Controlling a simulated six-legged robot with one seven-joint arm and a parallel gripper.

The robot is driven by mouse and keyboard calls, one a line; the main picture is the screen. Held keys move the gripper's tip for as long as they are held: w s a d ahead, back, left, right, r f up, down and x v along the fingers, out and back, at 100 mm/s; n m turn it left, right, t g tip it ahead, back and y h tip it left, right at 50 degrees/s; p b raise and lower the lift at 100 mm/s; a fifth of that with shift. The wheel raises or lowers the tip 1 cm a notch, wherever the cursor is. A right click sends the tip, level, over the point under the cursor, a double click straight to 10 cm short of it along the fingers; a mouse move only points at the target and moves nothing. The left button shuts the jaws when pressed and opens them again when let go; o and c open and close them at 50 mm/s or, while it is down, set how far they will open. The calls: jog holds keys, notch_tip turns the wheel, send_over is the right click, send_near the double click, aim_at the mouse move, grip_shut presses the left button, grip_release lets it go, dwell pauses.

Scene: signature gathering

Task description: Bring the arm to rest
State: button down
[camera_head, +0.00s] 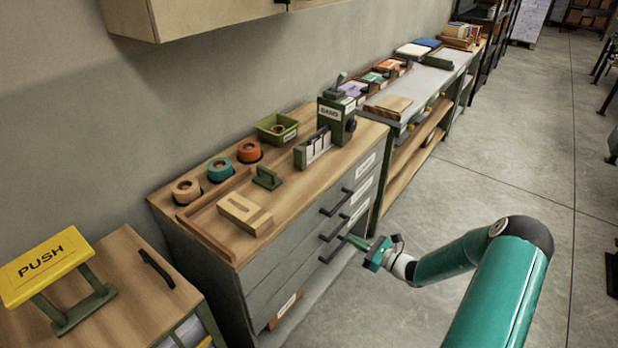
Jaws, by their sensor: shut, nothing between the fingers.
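My arm (500,285) is teal and reaches in from the lower right, bent at a dark elbow joint. My gripper (352,241) points left toward the front of the drawer cabinet (262,270). It is shut with nothing seen in it. Its tips are close to the dark drawer handles (331,252); I cannot tell whether they touch. The drawers look closed.
On the cabinet top stand tape rolls (219,169), a green bin (277,128), a wooden block (244,213) and a green device (337,115). A yellow PUSH plate (45,266) is at left. A workbench (420,85) continues behind. Floor (480,180) to the right is clear.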

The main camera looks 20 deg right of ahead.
jog(key=s+a+r+n+g+h, duration=0.1)
jog(key=s+a+r+n+g, duration=0.45)
jog(key=a+r+n, duration=0.35)
jog(key=s+a+r+n+g+h, duration=0.1)
jog(key=s+a+r+n+g, duration=0.4)
jog(key=a+r+n+g, duration=0.4)
jog(key=s+d+r+n+t+h, duration=0.1)
jog(key=s+r+n+t+h, duration=0.5)
jog(key=s+r, duration=1.1)
jog(key=s+n+h, duration=0.2)
jog(key=n+h, duration=0.1)
jog(key=n, duration=0.1)
jog(key=shift+r, duration=0.15)
